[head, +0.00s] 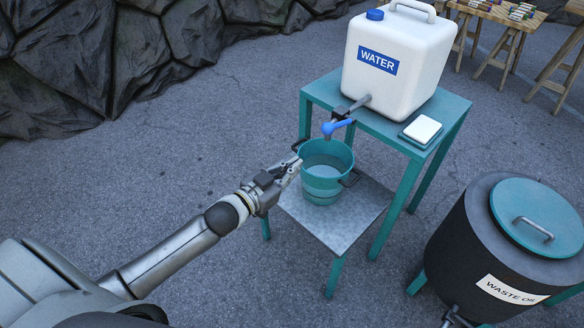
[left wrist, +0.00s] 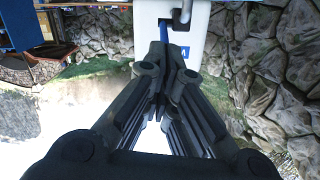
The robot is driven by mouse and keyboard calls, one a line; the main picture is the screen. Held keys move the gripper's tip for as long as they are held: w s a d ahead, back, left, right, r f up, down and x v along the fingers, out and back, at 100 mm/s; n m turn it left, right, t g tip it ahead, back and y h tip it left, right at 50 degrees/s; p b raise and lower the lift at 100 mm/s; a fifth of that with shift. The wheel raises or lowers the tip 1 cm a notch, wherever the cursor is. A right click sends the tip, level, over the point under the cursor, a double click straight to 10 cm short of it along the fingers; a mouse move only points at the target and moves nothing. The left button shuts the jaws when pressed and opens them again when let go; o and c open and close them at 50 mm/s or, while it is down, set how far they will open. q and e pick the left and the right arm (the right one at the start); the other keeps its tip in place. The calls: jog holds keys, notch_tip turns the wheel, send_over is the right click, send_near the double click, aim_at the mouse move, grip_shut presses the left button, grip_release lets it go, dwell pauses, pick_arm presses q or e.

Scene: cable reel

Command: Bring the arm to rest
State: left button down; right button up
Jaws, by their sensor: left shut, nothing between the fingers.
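My left arm reaches in from the lower left of the head view. Its gripper (head: 291,168) is shut and empty, just to the left of the teal bucket (head: 324,185) and close to its rim; I cannot tell whether they touch. The left wrist view also shows the gripper (left wrist: 165,55) with its fingers together, pointing toward the white water container. The bucket stands on the low metal shelf and holds some water. My right gripper is not in view.
The white water container (head: 396,62) with a blue-handled tap (head: 337,127) stands on a teal table (head: 455,105), above the bucket. A small white-topped box (head: 423,130) lies beside it. A dark waste oil drum (head: 470,245) stands at the right. Open pavement (head: 150,185) lies left, before rocks.

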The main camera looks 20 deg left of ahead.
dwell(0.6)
pick_arm(q)
jog(key=s+a+f+n+g+y, duration=0.15)
jog(key=s+f, duration=0.25)
jog(key=f, duration=0.6)
jog(key=s+a+f+g+y, duration=0.2)
jog(key=s+a+f+g, duration=0.15)
jog(key=f, duration=0.75)
jog(key=s+a+f+n+g+y, duration=0.1)
jog(key=s+f, duration=0.3)
jog(key=f, duration=0.6)
jog(key=s+d+f+g, duration=0.1)
jog(key=s+f+g, duration=0.3)
jog(key=s+f, duration=0.95)
jog(key=s+d+f+g, duration=0.2)
jog(key=s+f, duration=0.1)
jog(key=s, duration=0.8)
jog(key=s+d+f+g, duration=0.3)
jog(key=s, duration=0.8)
jog(key=shift+s+d+f+y, duration=0.15)
jog(key=shift+s+f+y, duration=0.05)
jog(key=shift+f+y, duration=0.15)
jog(key=shift+w+r, duration=0.1)
